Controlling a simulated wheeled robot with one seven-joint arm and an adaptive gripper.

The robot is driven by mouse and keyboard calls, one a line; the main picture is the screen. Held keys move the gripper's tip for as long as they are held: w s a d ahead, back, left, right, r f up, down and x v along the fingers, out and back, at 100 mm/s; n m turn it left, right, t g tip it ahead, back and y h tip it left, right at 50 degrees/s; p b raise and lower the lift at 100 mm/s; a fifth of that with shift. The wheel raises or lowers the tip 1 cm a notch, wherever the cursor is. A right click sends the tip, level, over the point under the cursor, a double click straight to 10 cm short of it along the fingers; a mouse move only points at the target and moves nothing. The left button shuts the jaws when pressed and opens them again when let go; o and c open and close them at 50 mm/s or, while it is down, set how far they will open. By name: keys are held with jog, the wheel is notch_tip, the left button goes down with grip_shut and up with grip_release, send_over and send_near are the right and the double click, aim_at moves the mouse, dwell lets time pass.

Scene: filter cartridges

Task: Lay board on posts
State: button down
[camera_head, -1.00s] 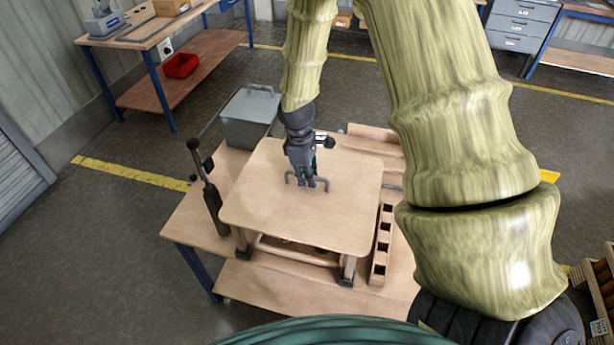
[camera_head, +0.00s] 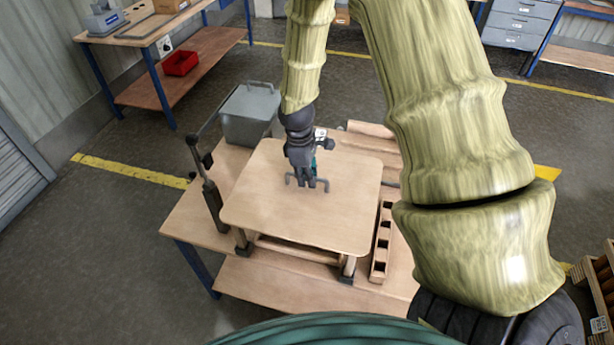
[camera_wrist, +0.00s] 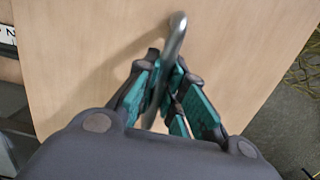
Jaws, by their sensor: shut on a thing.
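The board (camera_head: 270,215) is a pale wooden panel with rounded corners and a grey bar handle (camera_head: 322,184) on top. It lies level over a wooden frame with posts; the front right post (camera_head: 347,266) and front left post (camera_head: 243,239) show under its front edge. I cannot tell whether the board touches every post; the back posts are hidden. My gripper (camera_head: 307,181) is shut on the handle, above the middle of the board. In the wrist view, the teal-padded fingers (camera_wrist: 168,95) close around the handle (camera_wrist: 177,38) over the board (camera_wrist: 100,40).
The frame stands on a wooden workbench (camera_head: 190,220). A grey lidded bin (camera_head: 248,118) is behind left, and a dark upright lever tool (camera_head: 210,190) stands left of the board. A slotted wooden rack (camera_head: 382,240) stands close to the right. My upper arm covers the bench's right side.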

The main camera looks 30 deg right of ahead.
jog(key=shift+f, duration=0.65)
jog(key=c, duration=1.4)
grip_release()
jog(key=shift+c, duration=0.2)
jog(key=shift+b, duration=0.3)
jog(key=r, duration=0.8)
jog(key=w+a+r, duration=0.1)
jog(key=r, duration=0.3)
